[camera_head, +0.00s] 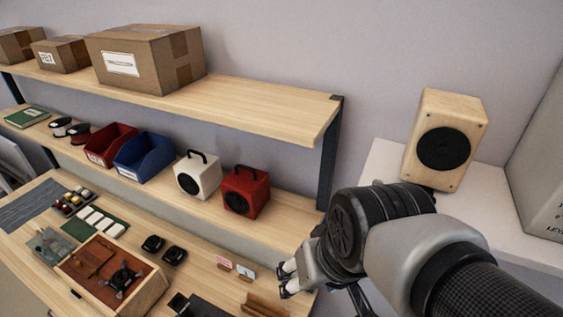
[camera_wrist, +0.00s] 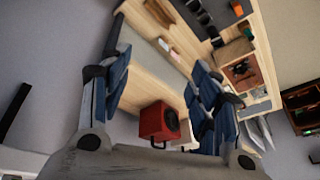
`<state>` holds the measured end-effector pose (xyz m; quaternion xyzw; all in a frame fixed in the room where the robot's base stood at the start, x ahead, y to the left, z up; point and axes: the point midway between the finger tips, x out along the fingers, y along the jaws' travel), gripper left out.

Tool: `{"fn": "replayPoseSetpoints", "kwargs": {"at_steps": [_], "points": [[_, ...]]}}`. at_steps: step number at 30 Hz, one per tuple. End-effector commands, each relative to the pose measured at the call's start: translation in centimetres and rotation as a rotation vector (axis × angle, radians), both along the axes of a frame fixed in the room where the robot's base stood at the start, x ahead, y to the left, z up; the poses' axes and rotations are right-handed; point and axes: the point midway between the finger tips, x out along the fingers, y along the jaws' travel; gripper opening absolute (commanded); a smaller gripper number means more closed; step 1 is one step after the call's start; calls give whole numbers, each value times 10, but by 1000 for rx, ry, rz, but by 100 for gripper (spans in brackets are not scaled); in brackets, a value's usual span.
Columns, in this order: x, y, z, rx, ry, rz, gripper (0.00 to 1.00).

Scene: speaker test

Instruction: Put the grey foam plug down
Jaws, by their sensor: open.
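My gripper (camera_head: 288,278) is at the right end of the workbench (camera_head: 212,284) in the head view, partly hidden by my own wrist. In the wrist view my gripper (camera_wrist: 160,75) has its blue-grey fingers spread wide, with nothing held between them. An open wooden speaker box (camera_head: 146,292) with a brown inside and a dark part in it stands at the bench's left front.
A red speaker (camera_head: 246,192) and a white speaker (camera_head: 198,175) stand on the lower shelf, beside a blue bin (camera_head: 143,158) and a red bin (camera_head: 110,145). A wooden speaker (camera_head: 444,140) stands on a white surface (camera_head: 385,160) at right. Small cards (camera_head: 245,272) stand near my gripper.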

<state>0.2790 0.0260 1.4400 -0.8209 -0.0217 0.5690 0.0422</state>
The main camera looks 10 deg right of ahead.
Motion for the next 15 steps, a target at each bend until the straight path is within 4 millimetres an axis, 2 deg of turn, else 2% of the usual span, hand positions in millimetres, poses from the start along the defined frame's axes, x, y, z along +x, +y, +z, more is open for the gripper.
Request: {"fn": "replayPoseSetpoints", "kwargs": {"at_steps": [3,6,15], "points": [[-25,-16,11,-55,-36,6,57],[-36,-24,14,-84,-46,7,57],[-41,-27,15,-98,-50,8,57]]}}
